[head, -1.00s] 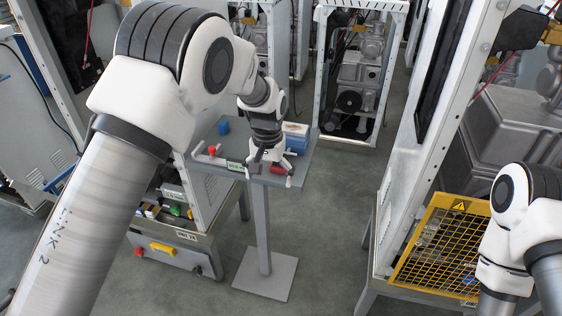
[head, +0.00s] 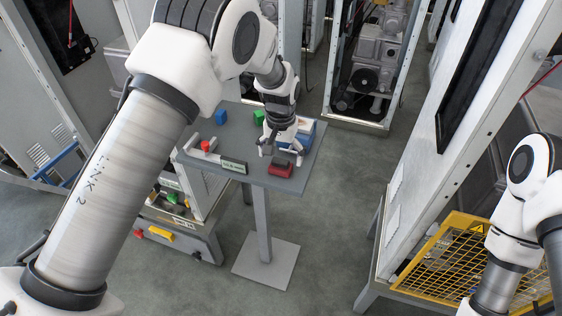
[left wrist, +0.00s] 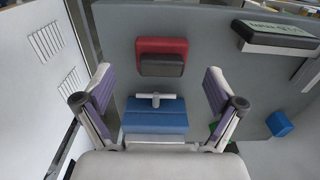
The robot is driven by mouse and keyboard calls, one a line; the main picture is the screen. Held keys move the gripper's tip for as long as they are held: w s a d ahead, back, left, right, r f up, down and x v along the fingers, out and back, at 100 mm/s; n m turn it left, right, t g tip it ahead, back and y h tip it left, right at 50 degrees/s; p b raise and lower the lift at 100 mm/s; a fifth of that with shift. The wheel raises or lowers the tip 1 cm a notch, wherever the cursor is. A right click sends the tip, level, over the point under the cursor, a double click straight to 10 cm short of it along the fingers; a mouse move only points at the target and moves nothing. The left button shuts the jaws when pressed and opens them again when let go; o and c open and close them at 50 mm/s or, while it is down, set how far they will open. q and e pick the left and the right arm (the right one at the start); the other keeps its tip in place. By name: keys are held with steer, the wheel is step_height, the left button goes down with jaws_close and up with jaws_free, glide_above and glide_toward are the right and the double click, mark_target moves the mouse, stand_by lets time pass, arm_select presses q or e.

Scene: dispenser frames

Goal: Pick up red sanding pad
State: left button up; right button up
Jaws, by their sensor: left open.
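The red sanding pad (head: 282,168) lies on the small grey stand table near its front edge. In the left wrist view the pad (left wrist: 161,47) shows a red part and a dark grey part, ahead of the fingers and roughly centred between them. My left gripper (head: 281,153) is open and empty, just behind and above the pad in the head view. Its two spread fingers show in the left wrist view (left wrist: 158,85), with no contact on the pad visible. My right arm is at the right edge, and its gripper is out of the picture.
A machine cabinet (head: 440,120) stands at right.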

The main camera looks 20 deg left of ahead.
mark_target(280, 161)
arm_select(q)
steer(key=f, duration=0.4)
steer(key=shift+w+a+p, duration=0.1)
steer(key=shift+w+p, duration=0.2)
steer(key=shift+s, duration=0.15)
steer(key=shift+s+r, duration=0.1)
steer(key=c, duration=1.2)
steer(key=shift+r, duration=0.1)
